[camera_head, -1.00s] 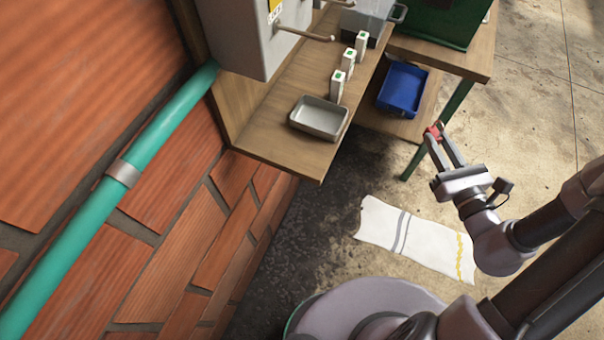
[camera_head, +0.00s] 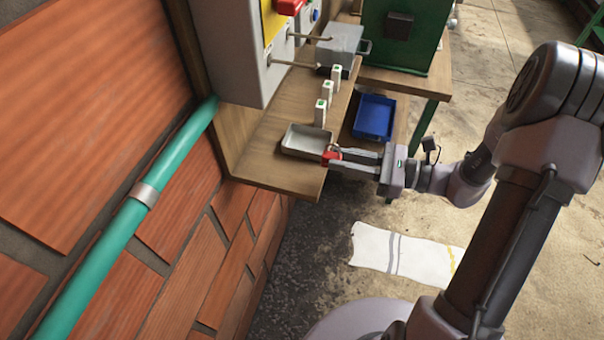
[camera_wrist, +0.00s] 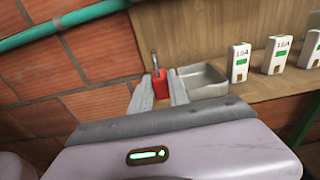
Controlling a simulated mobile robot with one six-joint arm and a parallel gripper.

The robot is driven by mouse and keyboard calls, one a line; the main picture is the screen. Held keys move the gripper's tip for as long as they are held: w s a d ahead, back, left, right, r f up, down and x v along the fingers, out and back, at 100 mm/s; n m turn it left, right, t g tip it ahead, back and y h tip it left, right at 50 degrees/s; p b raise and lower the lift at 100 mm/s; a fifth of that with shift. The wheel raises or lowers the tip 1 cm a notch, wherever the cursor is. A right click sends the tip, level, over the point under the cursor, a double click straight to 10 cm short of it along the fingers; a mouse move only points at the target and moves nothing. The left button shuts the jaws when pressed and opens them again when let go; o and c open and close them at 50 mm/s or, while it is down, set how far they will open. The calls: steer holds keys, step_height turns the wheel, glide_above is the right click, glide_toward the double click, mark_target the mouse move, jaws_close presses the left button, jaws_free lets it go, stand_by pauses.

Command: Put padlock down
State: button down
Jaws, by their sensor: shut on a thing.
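The red padlock (camera_head: 331,157) is held at the tips of my gripper (camera_head: 334,159), at the right edge of the small grey metal tray (camera_head: 303,144). In the wrist view the padlock (camera_wrist: 160,88) is upright between the two fingers, with its metal shackle pointing up. The tray (camera_wrist: 204,82) lies just right of it in that view and looks empty. The tray sits on the wooden shelf (camera_head: 270,175). I cannot tell whether the padlock touches the tray or the shelf.
Several white boxes with green marks (camera_head: 322,110) stand in a row behind the tray. A grey cabinet (camera_head: 230,50) with rods is on the wall. A blue bin (camera_head: 374,117) sits lower right. A white cloth (camera_head: 405,252) lies on the floor. The front shelf corner is clear.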

steer(key=b, duration=0.1)
glide_above(307, 178)
steer(key=shift+d+f, duration=0.15)
steer(key=shift+f, duration=0.2)
steer(key=shift+f+b, duration=1.25)
steer(key=shift+f, duration=0.75)
steer(key=c, duration=1.3)
jaws_free()
steer(key=shift+r, duration=0.1)
steer(key=shift+o, duration=0.2)
